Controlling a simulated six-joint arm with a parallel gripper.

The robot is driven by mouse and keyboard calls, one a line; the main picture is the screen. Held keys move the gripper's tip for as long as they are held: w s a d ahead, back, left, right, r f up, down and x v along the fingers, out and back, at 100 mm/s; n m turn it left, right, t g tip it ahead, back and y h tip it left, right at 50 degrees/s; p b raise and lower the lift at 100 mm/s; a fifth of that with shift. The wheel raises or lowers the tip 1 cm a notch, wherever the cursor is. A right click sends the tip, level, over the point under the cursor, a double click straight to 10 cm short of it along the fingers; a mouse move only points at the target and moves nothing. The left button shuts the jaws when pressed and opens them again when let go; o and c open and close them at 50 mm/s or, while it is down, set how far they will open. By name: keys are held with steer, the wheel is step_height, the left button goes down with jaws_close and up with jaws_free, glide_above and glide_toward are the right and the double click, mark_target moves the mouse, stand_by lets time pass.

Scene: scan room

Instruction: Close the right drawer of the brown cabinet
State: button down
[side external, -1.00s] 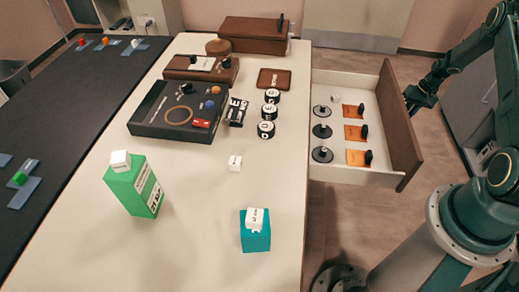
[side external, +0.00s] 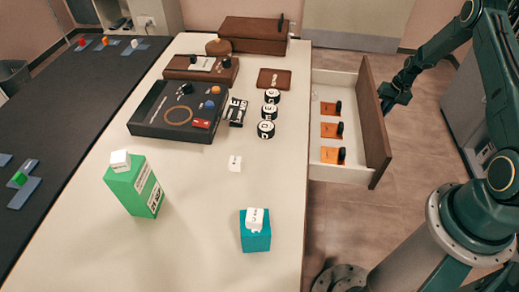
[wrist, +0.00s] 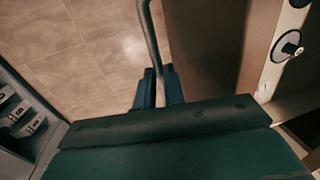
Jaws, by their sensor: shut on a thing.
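The open drawer, with a brown front (side external: 374,120) and pale inside, sticks out from under the right edge of the white tabletop (side external: 200,245). Several orange cards (side external: 331,130) with black knobbed pieces lie in it. My gripper (side external: 386,104) is at the outer face of the drawer front. In the wrist view, my gripper (wrist: 159,88) is shut on a grey metal bar handle (wrist: 149,30) beside the brown front (wrist: 205,45). A round black disc with a knob (wrist: 287,46) shows inside the drawer at the right.
A brown box (side external: 252,36) stands at the table's far end. A black tray (side external: 150,128), several black round pieces (side external: 266,130), a green box (side external: 137,188) and a teal box (side external: 255,238) stand on the tabletop. Tiled floor (side external: 410,190) is open right of the drawer.

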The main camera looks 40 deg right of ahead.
steer(key=w+a, duration=1.5)
steer(key=shift+w+a, duration=0.25)
steer(key=shift+w, duration=0.05)
steer(key=c, duration=1.5)
jaws_free()
steer(key=shift+r, duration=0.1)
steer(key=r, duration=0.4)
steer(key=s+d+r, duration=0.1)
steer(key=r, duration=0.4)
steer(key=s+d+r, duration=0.1)
steer(key=r, duration=0.3)
steer(key=shift+r, duration=0.2)
steer(key=shift+c, duration=0.3)
